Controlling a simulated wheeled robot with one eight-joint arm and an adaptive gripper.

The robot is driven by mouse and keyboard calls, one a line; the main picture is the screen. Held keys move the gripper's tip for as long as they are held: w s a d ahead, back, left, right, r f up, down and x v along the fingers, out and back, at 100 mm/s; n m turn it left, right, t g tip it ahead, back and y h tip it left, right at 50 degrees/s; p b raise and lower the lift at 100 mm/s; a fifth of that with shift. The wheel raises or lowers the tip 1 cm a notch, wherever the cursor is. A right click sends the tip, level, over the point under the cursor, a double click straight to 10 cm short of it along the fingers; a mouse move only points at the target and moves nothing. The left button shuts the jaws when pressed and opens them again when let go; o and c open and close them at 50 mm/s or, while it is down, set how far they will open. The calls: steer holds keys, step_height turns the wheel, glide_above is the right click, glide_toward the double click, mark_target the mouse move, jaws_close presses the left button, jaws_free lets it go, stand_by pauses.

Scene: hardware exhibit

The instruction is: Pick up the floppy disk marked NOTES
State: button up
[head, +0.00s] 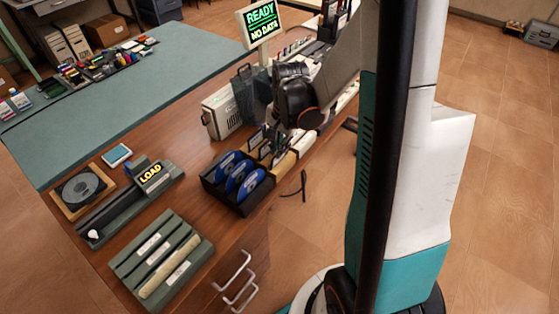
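Several blue disks (242,174) stand in the slots of a black rack (210,190) near the front edge of the wooden desk. They look like floppy disks, but their labels are too small to read, so I cannot tell which one is marked NOTES. My gripper (270,150) points down just behind and to the right of the rack, close to the disks. Its fingers blend with the dark and pale items behind them. I cannot see whether they are apart or hold anything.
A green slotted tray (125,268) and a LOAD device (150,178) are left of the rack. A round disc on a wooden base (58,194) lies farther left. A beige box (220,116) and READY sign (262,22) stand behind. Bare desk (195,150) shows between them.

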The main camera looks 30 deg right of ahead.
mark_target(280, 159)
steer(key=f+b, duration=0.1)
steer(key=f, duration=0.1)
steer(key=f+b, duration=0.1)
steer(key=f, duration=0.1)
steer(key=shift+w+a+f, duration=0.1)
steer(key=shift+w+f, duration=0.1)
steer(key=shift+f, duration=0.1)
steer(key=shift+r, duration=0.1)
jaws_close()
